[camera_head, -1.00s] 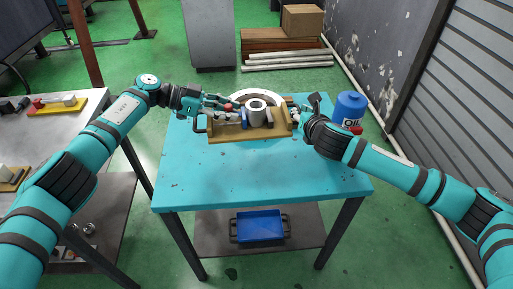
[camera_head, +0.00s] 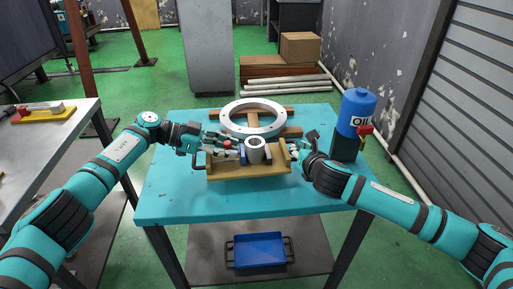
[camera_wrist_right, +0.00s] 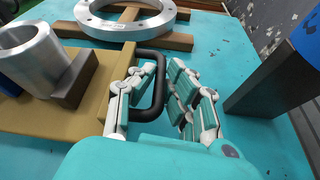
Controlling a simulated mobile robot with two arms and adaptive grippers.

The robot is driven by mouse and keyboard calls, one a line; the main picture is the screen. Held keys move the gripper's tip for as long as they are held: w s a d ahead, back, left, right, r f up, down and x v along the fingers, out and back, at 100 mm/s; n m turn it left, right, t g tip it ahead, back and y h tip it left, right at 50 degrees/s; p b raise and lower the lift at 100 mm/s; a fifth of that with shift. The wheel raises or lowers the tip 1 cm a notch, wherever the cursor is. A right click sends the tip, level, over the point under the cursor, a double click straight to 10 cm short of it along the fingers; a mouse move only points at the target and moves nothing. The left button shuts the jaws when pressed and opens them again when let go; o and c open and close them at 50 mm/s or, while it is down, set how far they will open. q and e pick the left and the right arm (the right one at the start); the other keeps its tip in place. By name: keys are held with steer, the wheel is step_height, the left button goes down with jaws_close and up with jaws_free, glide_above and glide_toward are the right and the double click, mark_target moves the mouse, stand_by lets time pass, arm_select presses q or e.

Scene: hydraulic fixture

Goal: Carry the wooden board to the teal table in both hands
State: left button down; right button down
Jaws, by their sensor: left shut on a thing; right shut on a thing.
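The wooden board (camera_head: 248,172) is level over the front middle of the teal table (camera_head: 175,205). It carries a grey metal cylinder (camera_head: 255,152) and small red, blue and grey parts at its left. I cannot tell whether its underside touches the table. My left gripper (camera_head: 215,146) is shut at the board's left end; its grip is partly hidden there. My right gripper (camera_head: 300,153) is at the right end. In the right wrist view, its fingers (camera_wrist_right: 160,95) straddle the board's black handle (camera_wrist_right: 158,80).
A large metal ring (camera_head: 252,118) on wooden bars lies behind the board. A blue oil container (camera_head: 355,112) stands on a dark block at the table's right. A blue tray (camera_head: 258,250) sits on the lower shelf. A grey bench (camera_head: 50,140) is at left.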

mark_target(228, 160)
steer(key=shift+f, duration=0.1)
